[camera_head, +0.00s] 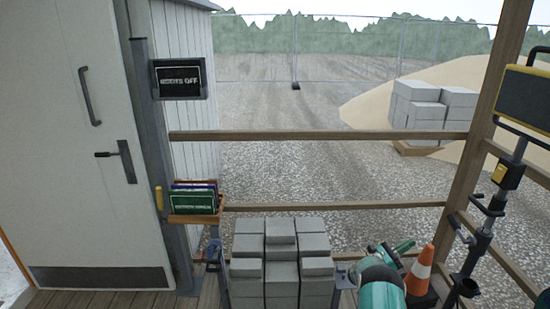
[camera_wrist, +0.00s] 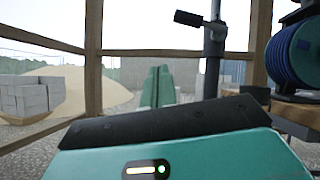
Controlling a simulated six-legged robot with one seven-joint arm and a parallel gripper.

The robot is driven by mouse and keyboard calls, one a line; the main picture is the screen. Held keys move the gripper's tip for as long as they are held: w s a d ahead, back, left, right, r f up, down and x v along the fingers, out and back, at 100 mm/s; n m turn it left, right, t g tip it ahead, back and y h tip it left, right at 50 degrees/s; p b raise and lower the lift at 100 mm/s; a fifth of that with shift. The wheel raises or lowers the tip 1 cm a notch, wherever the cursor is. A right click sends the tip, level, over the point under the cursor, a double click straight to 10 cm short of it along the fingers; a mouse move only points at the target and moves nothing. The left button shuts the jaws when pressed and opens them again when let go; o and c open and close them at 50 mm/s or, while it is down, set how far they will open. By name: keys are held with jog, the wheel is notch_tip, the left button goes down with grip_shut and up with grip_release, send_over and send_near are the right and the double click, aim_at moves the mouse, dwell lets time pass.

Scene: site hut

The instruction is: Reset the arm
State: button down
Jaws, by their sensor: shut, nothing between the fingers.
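My arm (camera_head: 380,283) shows as teal and dark segments at the bottom of the head view, right of the stacked blocks and beside a traffic cone. In the wrist view, the teal housing with a black top strip and a small lit indicator fills the bottom. Beyond it, my gripper (camera_wrist: 158,72) shows as two green fingers side by side, shut with nothing held. The fingers point out toward the railing and the yard. The lower part of the fingers is hidden behind the black strip.
Grey blocks (camera_head: 281,262) are stacked in front. An orange cone (camera_head: 421,264) and a lamp stand (camera_head: 483,235) are at right. Wooden rails (camera_head: 320,135) cross ahead. A white door (camera_head: 75,190) and a booklet rack (camera_head: 195,218) are left. A blue reel (camera_wrist: 297,55) shows in the wrist view.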

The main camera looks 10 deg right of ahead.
jog(key=w+a+r+n+t+y, duration=0.35)
jog(key=w+r+n+t, duration=0.3)
jog(key=r, duration=0.25)
jog(key=w+a+r+n+t+y, duration=0.35)
jog(key=w+r+n+t, duration=0.25)
jog(key=w+r+n, duration=0.3)
jog(key=s+a+r+n+t+y, duration=0.1)
jog(key=a+r+n+t+y, duration=0.4)
jog(key=a+r+n+y, duration=0.8)
jog(key=s+a+r+n+g+y, duration=0.2)
jog(key=s+a+n, duration=0.5)
jog(key=a, duration=0.4)
jog(key=s+a+r+n+g+y, duration=0.15)
jog(key=s+a+n, duration=0.35)
jog(key=s+a, duration=0.5)
jog(key=s+a+f+n+g, duration=0.2)
jog(key=s+n, duration=0.1)
jog(key=s, duration=0.6)
jog(key=s+a+f+n+g, duration=0.2)
jog(key=s+a+f+n, duration=0.1)
jog(key=s, duration=0.7)
jog(key=s+a+f+n+g+y, duration=0.1)
jog(key=s+a+f+n+g, duration=0.1)
jog(key=s+n, duration=0.3)
jog(key=s, duration=0.4)
jog(key=shift+s+a+f+g, duration=0.2)
jog(key=shift+a+g, duration=0.1)
jog(key=shift+a, duration=0.1)
